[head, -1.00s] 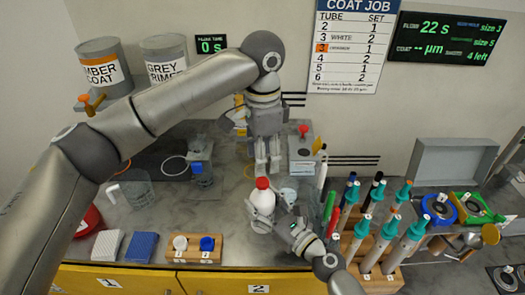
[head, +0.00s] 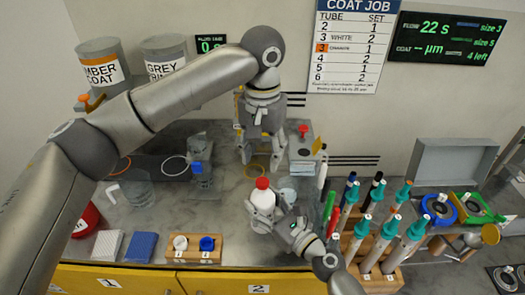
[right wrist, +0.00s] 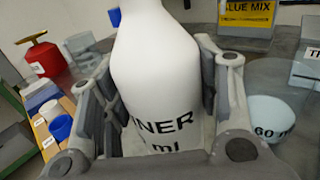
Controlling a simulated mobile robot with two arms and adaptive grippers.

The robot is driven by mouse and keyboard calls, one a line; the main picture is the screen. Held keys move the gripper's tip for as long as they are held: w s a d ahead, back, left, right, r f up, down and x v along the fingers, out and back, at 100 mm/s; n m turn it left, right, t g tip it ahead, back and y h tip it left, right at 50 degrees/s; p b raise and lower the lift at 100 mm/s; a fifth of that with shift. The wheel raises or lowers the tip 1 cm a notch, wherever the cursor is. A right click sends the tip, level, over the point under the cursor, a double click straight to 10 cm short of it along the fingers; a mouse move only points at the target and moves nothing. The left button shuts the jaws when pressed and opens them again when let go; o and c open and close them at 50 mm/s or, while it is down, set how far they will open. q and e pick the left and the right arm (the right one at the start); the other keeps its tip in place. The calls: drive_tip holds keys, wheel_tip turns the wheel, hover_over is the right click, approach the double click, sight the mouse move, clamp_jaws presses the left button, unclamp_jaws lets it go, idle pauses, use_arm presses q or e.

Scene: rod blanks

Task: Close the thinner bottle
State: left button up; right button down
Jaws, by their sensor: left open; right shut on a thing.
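The white thinner bottle (head: 262,201) stands upright near the front middle of the bench, with a red cap (head: 262,183) at its top. How tightly the cap sits cannot be told. My right gripper (head: 264,217) is shut around the bottle's body. In the right wrist view the bottle (right wrist: 158,65) fills the space between the fingers, with part of its printed label showing; its top is out of frame. My left gripper (head: 262,166) is open and empty, fingers pointing down, just above and behind the red cap, apart from it.
A wooden block (head: 194,256) with a white and a blue cap stands to the left. Several upright pens and teal-topped tools stand in a wooden rack (head: 376,277) close on the right. A pale cup (right wrist: 272,117) is beside the bottle. A clear beaker (head: 136,190) stands further left.

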sight(262, 181)
use_arm(q)
drive_tip(key=shift+f, duration=4)
clamp_jaws()
drive_tip(key=m, duration=1.1)
drive_tip(key=shift+m, duration=0.3)
drive_tip(key=shift+o, duration=0.3)
unclamp_jaws()
